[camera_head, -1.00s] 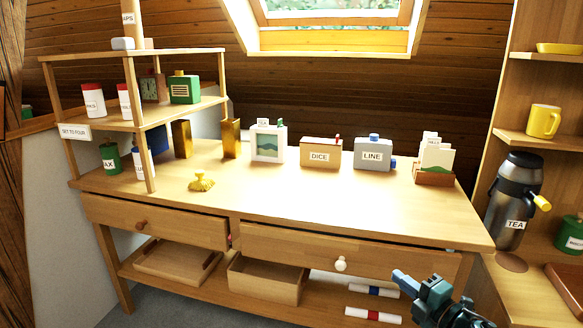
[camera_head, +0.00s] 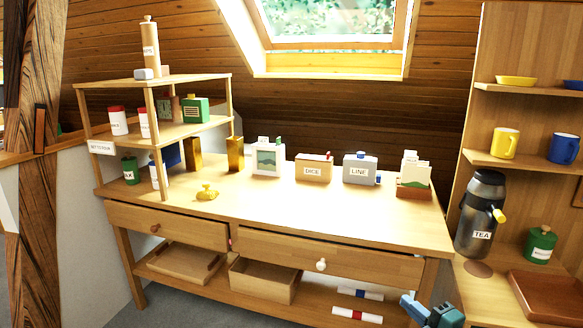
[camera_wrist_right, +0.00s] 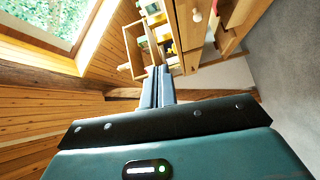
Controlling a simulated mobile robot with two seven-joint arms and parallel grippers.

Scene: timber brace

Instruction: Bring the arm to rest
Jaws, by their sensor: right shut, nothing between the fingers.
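My right gripper (camera_head: 414,306) is at the lower right of the head view, in front of the wooden desk (camera_head: 330,218) and low beside its right end. Its fingers are shut and hold nothing. In the right wrist view the two closed fingers (camera_wrist_right: 157,88) point away from the camera, with open space around them. The wrist view is turned on its side, with the desk and its shelf beyond the fingertips. My left gripper is not in view.
The desk carries a DICE box (camera_head: 313,168), a LINE box (camera_head: 360,169) and a yellow ornament (camera_head: 207,192). Two drawers sit slightly open, one with a white knob (camera_head: 321,265). A TEA flask (camera_head: 481,215) stands on the right, near a brown tray (camera_head: 548,297). The middle of the desktop is clear.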

